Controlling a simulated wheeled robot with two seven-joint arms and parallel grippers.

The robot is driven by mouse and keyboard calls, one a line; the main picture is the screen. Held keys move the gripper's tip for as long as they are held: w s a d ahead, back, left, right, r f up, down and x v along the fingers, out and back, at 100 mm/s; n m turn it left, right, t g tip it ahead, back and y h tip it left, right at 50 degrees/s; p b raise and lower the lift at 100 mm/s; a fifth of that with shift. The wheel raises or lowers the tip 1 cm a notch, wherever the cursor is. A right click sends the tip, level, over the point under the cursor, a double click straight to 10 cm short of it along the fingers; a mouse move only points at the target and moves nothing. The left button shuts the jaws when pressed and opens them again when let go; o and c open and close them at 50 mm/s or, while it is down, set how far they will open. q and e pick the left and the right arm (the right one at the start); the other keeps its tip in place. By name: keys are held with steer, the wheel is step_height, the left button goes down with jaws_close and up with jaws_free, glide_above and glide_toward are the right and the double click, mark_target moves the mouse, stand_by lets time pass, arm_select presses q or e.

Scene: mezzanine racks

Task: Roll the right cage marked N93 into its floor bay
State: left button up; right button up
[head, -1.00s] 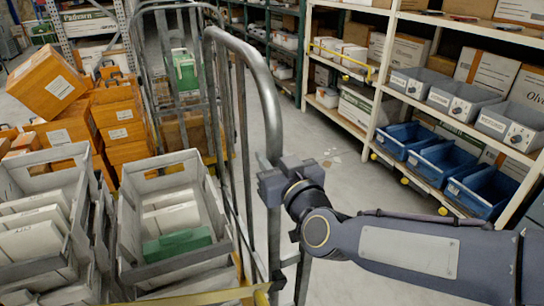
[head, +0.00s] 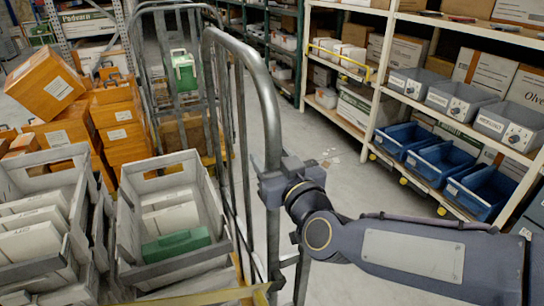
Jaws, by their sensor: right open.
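A roll cage with a grey tubular frame (head: 268,110) stands close in front of me at the left and centre. Grey crates (head: 205,205) holding white boxes and a green case (head: 177,245) are in it. No N93 mark can be read. My right gripper (head: 272,184) is at the cage's near right upright post, its open jaws around or beside the tube; which one I cannot tell. My left gripper is not in view. The floor bay cannot be made out.
Another cage (head: 183,70) with a green case stands beyond. Orange boxes (head: 115,110) are stacked at the left. Racks with blue bins (head: 440,165) line the right. Grey floor (head: 330,140) is open between, with small scraps on it.

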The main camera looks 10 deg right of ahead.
steer(key=v, duration=0.7)
steer(key=shift+s, duration=0.1)
steer(key=shift+d, duration=0.15)
steer(key=s+d+f+m+g+h, duration=0.1)
steer(key=s+d+f+m+g, duration=0.1)
steer(key=s+d+f+g, duration=0.3)
steer(key=s+d+f+m+g, duration=0.3)
steer(key=s+d+f+g, duration=0.3)
steer(key=s+f, duration=0.6)
steer(key=shift+s+d+g+h, duration=0.3)
steer(key=shift+s+d+h, duration=0.1)
steer(key=shift+d, duration=0.4)
steer(key=shift+r, duration=0.1)
steer(key=shift+c, duration=0.3)
